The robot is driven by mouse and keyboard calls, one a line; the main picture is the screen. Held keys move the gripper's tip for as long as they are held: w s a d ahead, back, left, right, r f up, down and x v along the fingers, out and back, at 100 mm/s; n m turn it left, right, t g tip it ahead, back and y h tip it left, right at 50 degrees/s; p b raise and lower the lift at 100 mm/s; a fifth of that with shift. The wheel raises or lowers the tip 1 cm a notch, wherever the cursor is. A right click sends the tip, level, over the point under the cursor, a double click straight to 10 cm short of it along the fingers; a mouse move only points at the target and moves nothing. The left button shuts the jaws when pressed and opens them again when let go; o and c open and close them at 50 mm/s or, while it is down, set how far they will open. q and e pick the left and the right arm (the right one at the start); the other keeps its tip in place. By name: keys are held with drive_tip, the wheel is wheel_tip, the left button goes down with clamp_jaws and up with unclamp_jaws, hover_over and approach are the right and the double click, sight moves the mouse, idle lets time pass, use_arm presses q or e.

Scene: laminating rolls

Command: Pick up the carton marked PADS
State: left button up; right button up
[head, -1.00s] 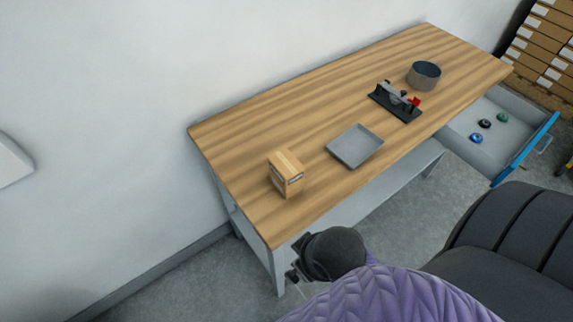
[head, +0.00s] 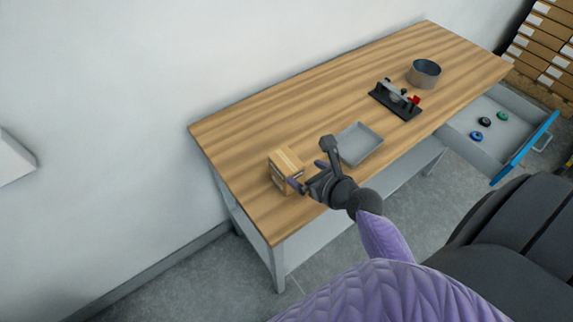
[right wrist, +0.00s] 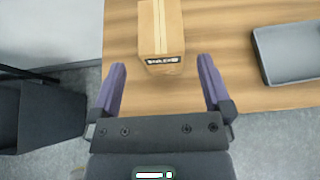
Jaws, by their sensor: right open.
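The carton marked PADS (head: 285,166) is a small brown box standing upright on the wooden table, toward its left end. In the right wrist view the carton (right wrist: 161,32) stands ahead of the fingertips, roughly centred between them, with its dark label facing me. My right gripper (head: 309,173) is open and empty, close in front of the carton. In the right wrist view its two purple fingers (right wrist: 161,62) are spread apart, and the carton does not appear gripped. My left gripper is not in view.
A grey tray (head: 372,136) lies on the table (head: 235,130) to the right of the carton. Farther right are a black device with a red part (head: 396,101) and a round grey container (head: 424,75). An open drawer (head: 478,150) holds several small rolls.

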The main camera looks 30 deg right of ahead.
sight(287, 161)
drive_tip(key=b+x, duration=0.3)
drive_tip(key=x, duration=0.6)
drive_tip(key=shift+w, duration=0.1)
drive_tip(key=shift+c, duration=0.5)
drive_tip(key=c, duration=1.2)
clamp_jaws()
drive_tip(key=shift+r, duration=0.15)
